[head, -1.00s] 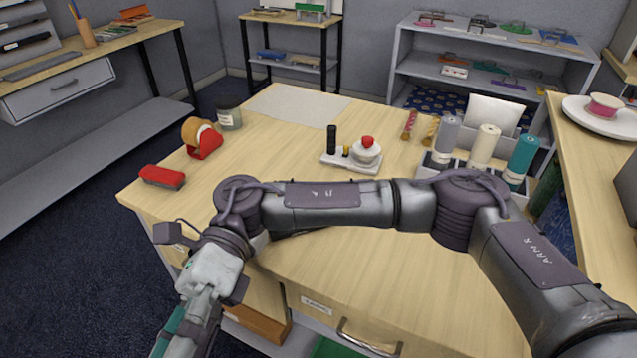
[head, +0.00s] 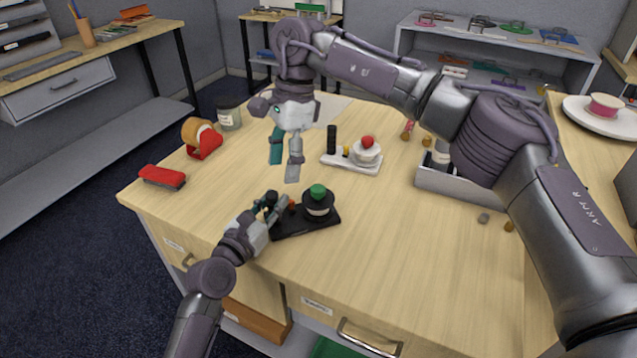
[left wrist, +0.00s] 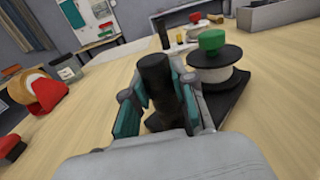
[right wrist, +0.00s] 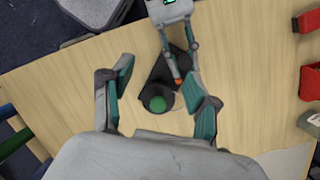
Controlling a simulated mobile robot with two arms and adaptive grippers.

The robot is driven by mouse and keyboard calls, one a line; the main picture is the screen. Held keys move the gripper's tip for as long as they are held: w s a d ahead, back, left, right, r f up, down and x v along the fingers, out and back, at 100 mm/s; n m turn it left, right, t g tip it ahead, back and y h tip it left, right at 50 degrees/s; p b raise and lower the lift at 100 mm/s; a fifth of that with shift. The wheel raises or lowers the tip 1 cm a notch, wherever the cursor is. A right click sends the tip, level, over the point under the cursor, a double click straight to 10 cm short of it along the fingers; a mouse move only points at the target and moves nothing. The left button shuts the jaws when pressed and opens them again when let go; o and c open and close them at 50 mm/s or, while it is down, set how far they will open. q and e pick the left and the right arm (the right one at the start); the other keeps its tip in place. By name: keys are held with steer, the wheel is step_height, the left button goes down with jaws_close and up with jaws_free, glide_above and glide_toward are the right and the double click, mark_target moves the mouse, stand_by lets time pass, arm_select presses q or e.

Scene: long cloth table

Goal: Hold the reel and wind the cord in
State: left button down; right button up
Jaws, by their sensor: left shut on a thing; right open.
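The black-based reel (head: 303,225) sits on the table, with a white spool (head: 317,210) under a green knob (head: 318,191). A small orange piece (head: 292,204) is beside the spool; I cannot make out a cord. My left gripper (head: 277,205) is shut on the reel's black post (left wrist: 155,80), left of the spool. The green knob also shows in the left wrist view (left wrist: 212,40). My right gripper (head: 285,166) is open and empty, pointing down above the table behind the reel. In the right wrist view the green knob (right wrist: 158,104) appears between its spread fingers.
A second reel with a white base (head: 350,162) and red knob (head: 367,142) stands behind. A red tape dispenser (head: 207,145), a jar (head: 229,114) and a red stapler-like thing (head: 163,177) are at left. A grey tray (head: 455,185) is at right. The front tabletop is clear.

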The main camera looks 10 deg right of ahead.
steer(key=r+t+h, duration=0.1)
steer(key=t+h, duration=0.1)
glide_above(319, 187)
step_height(319, 187, down, 12)
steer(key=shift+r, duration=0.25)
steer(key=shift+c, duration=0.2)
jaws_close()
